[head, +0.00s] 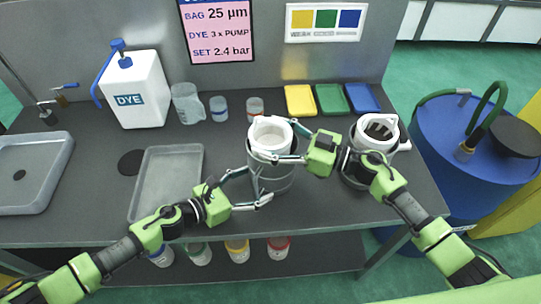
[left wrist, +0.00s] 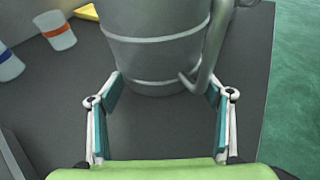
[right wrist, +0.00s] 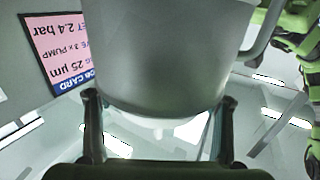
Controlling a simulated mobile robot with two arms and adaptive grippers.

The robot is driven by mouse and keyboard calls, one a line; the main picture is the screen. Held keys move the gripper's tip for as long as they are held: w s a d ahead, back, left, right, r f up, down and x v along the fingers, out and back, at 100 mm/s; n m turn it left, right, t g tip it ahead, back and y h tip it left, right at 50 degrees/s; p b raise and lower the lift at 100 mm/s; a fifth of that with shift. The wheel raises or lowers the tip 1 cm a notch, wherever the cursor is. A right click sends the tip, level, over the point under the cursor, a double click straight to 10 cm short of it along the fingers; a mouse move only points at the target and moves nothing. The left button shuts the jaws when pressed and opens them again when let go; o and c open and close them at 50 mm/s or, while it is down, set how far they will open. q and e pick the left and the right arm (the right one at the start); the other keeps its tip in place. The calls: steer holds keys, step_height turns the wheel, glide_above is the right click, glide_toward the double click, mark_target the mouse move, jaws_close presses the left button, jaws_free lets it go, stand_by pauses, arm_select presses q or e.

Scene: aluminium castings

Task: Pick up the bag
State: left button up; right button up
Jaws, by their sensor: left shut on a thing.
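A white, open-topped sleeve (head: 270,132), which looks like the bag, sits in the top of a grey metal pot (head: 272,180) at the front middle of the bench. My right gripper (head: 284,141) has its fingers spread either side of the white rim.
A second pot (head: 352,175) with a slotted white part (head: 378,130) stands right, beneath my right arm. A grey tray (head: 165,165), dye jug (head: 135,90), clear beaker (head: 186,103) and small tubs (head: 255,106) stand left and behind. A blue drum (head: 440,150) is beyond the right edge.

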step_height(320, 180, up, 18)
stand_by(0.6)
arm_select(q)
steer(key=o, duration=0.9)
